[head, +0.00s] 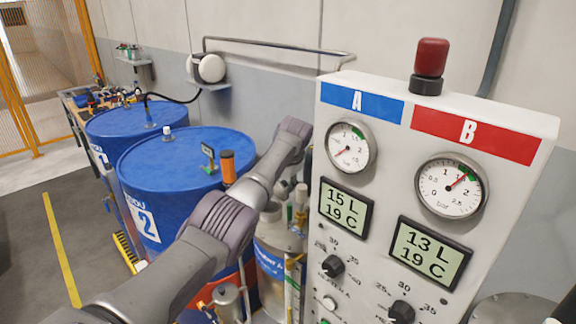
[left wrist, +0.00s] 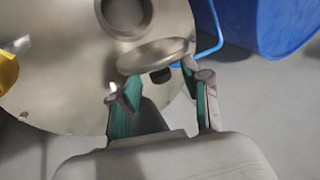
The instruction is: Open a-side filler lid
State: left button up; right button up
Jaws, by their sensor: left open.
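In the left wrist view, the top of a metal tank (left wrist: 55,85) fills the upper left. A round filler neck (left wrist: 125,15) with a dark inside shows at the top edge. A round metal lid (left wrist: 155,55) stands tilted beside it, seen at a shallow angle. A small dark knob (left wrist: 160,76) shows at the lid's lower edge. My left gripper (left wrist: 150,80) is open, with its green-padded fingers on either side of the knob area. I cannot tell whether they touch it. In the head view, my left arm reaches towards a silver tank (head: 273,238) beside the control panel; lid and fingers are hidden there.
The control panel (head: 380,225) with A and B gauges stands close on the right. Blue drums (head: 185,165) stand to the left. In the wrist view, a blue tube (left wrist: 213,35) curves beside the tank, with a yellow part (left wrist: 8,70) at far left.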

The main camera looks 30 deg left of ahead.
pick_arm(q)
jog(key=v, duration=0.9)
jog(key=shift+s+r, duration=0.2)
jog(key=shift+r, duration=0.1)
jog(key=shift+d, duration=0.15)
